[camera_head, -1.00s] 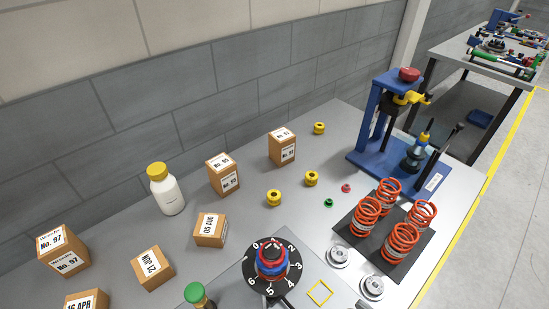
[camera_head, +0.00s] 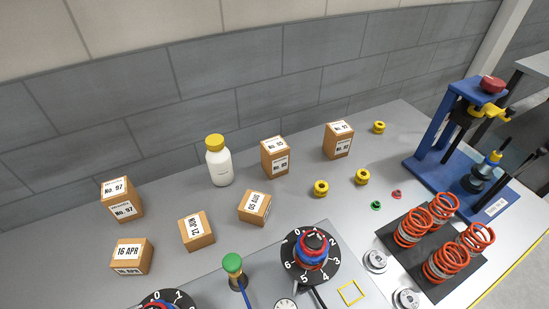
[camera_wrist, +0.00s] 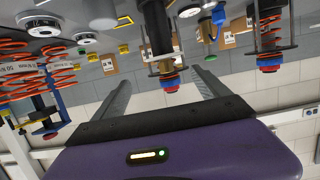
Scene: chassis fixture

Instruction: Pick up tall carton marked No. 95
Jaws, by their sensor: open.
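The tall brown carton with white labels that seem to read No. 95 (camera_head: 275,158) stands upright at the back of the grey bench in the head view, right of a white bottle. A similar tall carton, perhaps No. 92 (camera_head: 338,141), stands to its right. Another tall carton marked No. 97 (camera_head: 122,200) stands at the far left. My gripper (camera_wrist: 158,79) shows only in the wrist view, its two fingers wide apart with nothing held between them. The wrist view is upside down. Brown cartons show small there, but I cannot tell which is No. 95.
Low cartons marked 16 APR (camera_head: 131,257), 21 JUN (camera_head: 196,231) and 05 AUG (camera_head: 254,208) stand in front. The white bottle (camera_head: 219,166) has a yellow cap. Yellow knobs (camera_head: 321,188), orange springs (camera_head: 412,226) and a blue press (camera_head: 446,165) stand rightward. Numbered dials are at the front.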

